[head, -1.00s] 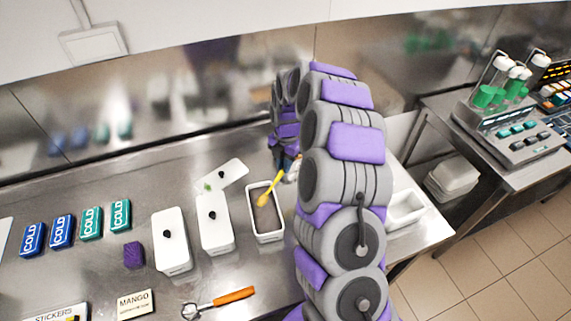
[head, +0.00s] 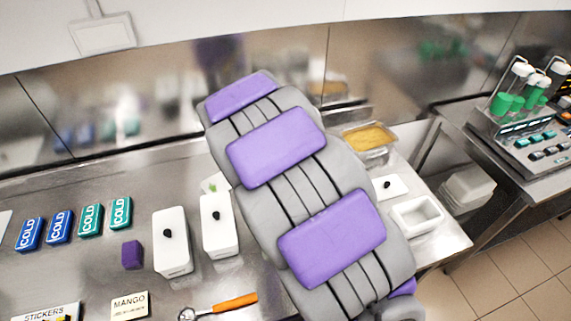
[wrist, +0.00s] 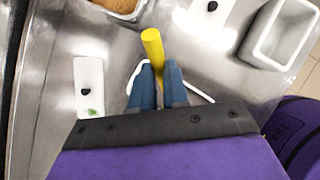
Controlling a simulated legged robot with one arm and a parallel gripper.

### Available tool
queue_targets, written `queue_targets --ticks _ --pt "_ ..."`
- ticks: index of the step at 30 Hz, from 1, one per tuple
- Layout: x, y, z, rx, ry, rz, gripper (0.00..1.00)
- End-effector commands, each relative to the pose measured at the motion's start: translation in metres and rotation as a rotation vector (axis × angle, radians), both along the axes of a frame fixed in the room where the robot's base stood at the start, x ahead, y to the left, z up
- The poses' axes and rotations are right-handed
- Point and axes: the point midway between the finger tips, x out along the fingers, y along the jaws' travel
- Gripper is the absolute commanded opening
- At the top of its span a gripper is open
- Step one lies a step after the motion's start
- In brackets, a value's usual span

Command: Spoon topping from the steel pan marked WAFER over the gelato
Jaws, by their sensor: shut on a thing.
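My gripper (wrist: 160,85) is shut on the yellow spoon (wrist: 153,48) in the wrist view. One thick yellow end sticks out beyond the fingers, pointing toward the pan; the rest of the spoon is hidden. The steel pan (head: 392,133) with golden-brown topping stands at the back right in the head view. Part of it also shows at the top of the wrist view (wrist: 139,14). No WAFER mark is readable. The gelato tub is hidden behind my arm in the head view. White edges show beside the fingers in the wrist view; I cannot tell whether they are its rim.
Two white lidded tubs (head: 171,250) (head: 217,235) stand left of my arm. A white lid (head: 391,187) and an empty white tub (head: 417,216) lie on the right. An orange-handled scoop (head: 230,304), MANGO sign (head: 129,305) and COLD packs (head: 60,229) are on the left counter.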

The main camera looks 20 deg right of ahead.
Motion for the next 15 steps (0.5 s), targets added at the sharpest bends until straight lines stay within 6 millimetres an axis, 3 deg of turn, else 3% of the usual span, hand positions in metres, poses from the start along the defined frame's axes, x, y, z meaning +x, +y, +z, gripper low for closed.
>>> queue_targets --ticks 15 --pt "-0.022 0.033 0.009 -0.261 -0.176 0.004 0.0"
